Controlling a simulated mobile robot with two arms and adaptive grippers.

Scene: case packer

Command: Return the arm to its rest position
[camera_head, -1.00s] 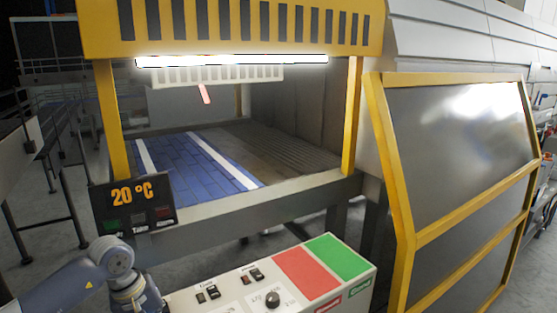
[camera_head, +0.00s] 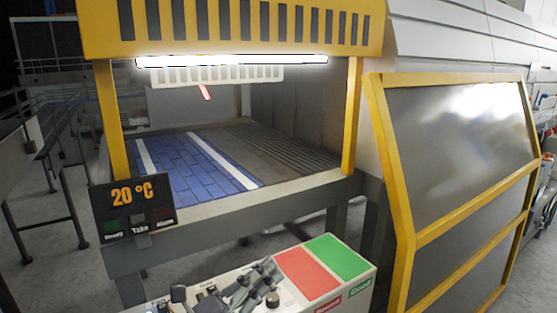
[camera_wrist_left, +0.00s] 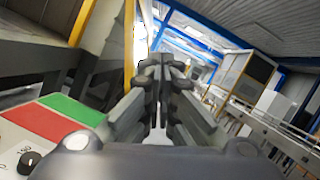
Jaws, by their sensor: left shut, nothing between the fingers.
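My left gripper (camera_head: 262,276) is low in the head view, in front of the control panel (camera_head: 364,272) and over part of its switches. In the left wrist view the gripper (camera_wrist_left: 165,70) has its dark fingers together, with nothing between them. The panel's red pad (camera_head: 306,273) and green pad (camera_head: 338,257) lie to the right of the gripper in the head view. In the wrist view the red pad (camera_wrist_left: 40,130) and green pad (camera_wrist_left: 72,108) are at the lower left. My right gripper does not show.
A yellow-framed machine opening holds a conveyor with blue slats (camera_head: 190,172). A display (camera_head: 133,207) reading 20 °C stands at its front left corner. A yellow-framed panel door (camera_head: 455,160) is on the right. Grey floor shows at the left.

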